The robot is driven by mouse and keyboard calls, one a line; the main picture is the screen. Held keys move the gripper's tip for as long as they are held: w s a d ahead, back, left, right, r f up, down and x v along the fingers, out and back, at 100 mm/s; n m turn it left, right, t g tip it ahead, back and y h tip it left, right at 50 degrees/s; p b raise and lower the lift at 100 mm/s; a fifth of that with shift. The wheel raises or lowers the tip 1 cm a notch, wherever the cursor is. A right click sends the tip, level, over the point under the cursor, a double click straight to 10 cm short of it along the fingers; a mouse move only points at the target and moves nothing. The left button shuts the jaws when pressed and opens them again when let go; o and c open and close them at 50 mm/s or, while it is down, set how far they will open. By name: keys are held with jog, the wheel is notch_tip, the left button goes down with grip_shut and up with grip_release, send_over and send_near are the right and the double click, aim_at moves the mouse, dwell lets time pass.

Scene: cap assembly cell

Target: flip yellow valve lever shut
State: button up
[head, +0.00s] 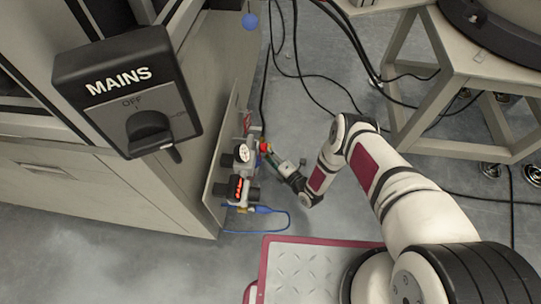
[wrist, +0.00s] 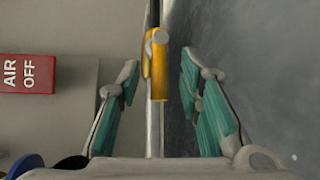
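The yellow valve lever (wrist: 158,72) shows in the wrist view at top centre, pointing down the picture in line with a thin silver pipe (wrist: 153,128). A grey pivot nut sits at its upper end. My gripper (wrist: 159,80) is open, with one teal-padded finger on each side of the lever. Gaps show on both sides in the picture; I cannot tell the depth between fingertips and lever. In the head view my gripper (head: 278,163) is at the side panel with the gauge and fittings; the lever cannot be made out there.
A red AIR OFF sign (wrist: 28,73) is on the panel left of the lever. In the head view, a white gauge (head: 242,154) and blue hose (head: 270,211) are close to my gripper. A MAINS switch (head: 130,95) is on the cabinet.

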jog(key=shift+c, duration=0.3)
grip_shut()
jog(key=shift+r, duration=0.1)
jog(key=w+r+m+g+h, duration=0.2)
jog(key=w+r+m+g, duration=0.2)
jog(key=m+g, duration=0.4)
jog(key=shift+w+d+g, duration=0.15)
jog(key=shift+w+g, duration=0.2)
jog(key=shift+g, duration=2.25)
jog(key=shift+w, duration=0.1)
